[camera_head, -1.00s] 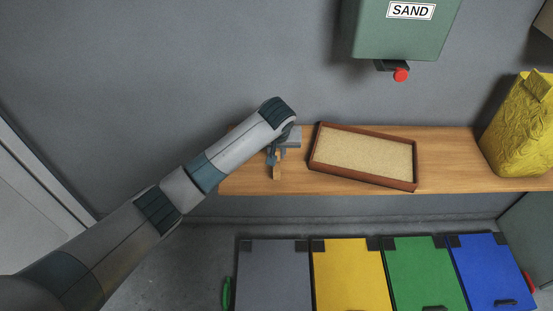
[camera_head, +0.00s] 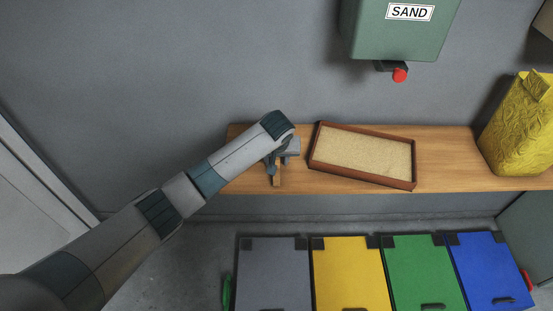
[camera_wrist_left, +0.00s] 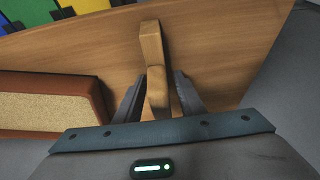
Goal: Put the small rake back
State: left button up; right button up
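The small rake shows as a light wooden piece (camera_head: 277,177) at the left part of the bench, near its front edge. In the left wrist view its wooden part (camera_wrist_left: 152,42) runs down between the fingers, with a rounded section nearer the palm. My left gripper (camera_head: 273,167) is over it from above. In the wrist view the left gripper's fingers (camera_wrist_left: 160,78) stand on either side of the wood, with a narrow gap showing on the right side. The rest of the rake is hidden by the gripper. My right gripper is not in view.
A sand tray (camera_head: 314,150) with a brown rim lies on the wooden bench (camera_head: 450,165), right of the gripper. A green sand dispenser (camera_head: 370,35) hangs above. A yellow bag (camera_head: 515,130) stands at the right. Grey, yellow, green and blue lidded bins (camera_head: 347,270) stand below.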

pick_arm(q)
jog(key=b+v, duration=0.1)
jog(key=v, duration=1.1)
jog(key=shift+r, duration=0.2)
dwell(0.5)
